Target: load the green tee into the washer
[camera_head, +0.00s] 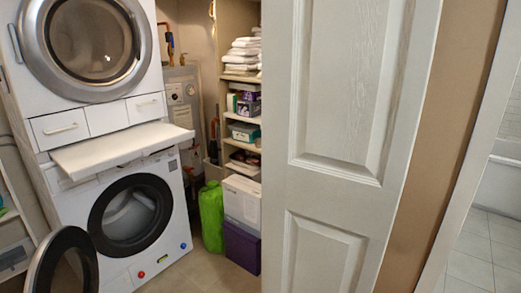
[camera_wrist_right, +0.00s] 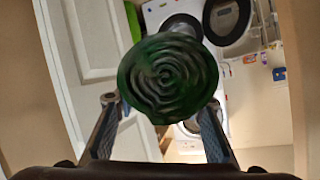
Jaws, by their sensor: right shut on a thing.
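The lower white front-loading machine, the washer (camera_head: 171,226), stands at the left in the head view. Its round drum opening (camera_head: 130,214) is uncovered, and its round door (camera_head: 66,262) is swung open to the left. In the right wrist view the green tee (camera_wrist_right: 167,75) is a dark green rolled bundle with spiral folds. My right gripper (camera_wrist_right: 160,103) is shut on it, one finger on each side. The tee hides part of the machines behind it. Neither of my grippers shows in the head view, and my left gripper is not in view.
A white panel door (camera_head: 333,150) stands at the centre right. Above the washer are a pull-out shelf (camera_head: 122,148) and a second machine (camera_head: 88,45) with a round door. A bright green bag (camera_head: 211,216) and storage boxes (camera_head: 242,200) stand right of the washer. Some tiled floor before them is clear.

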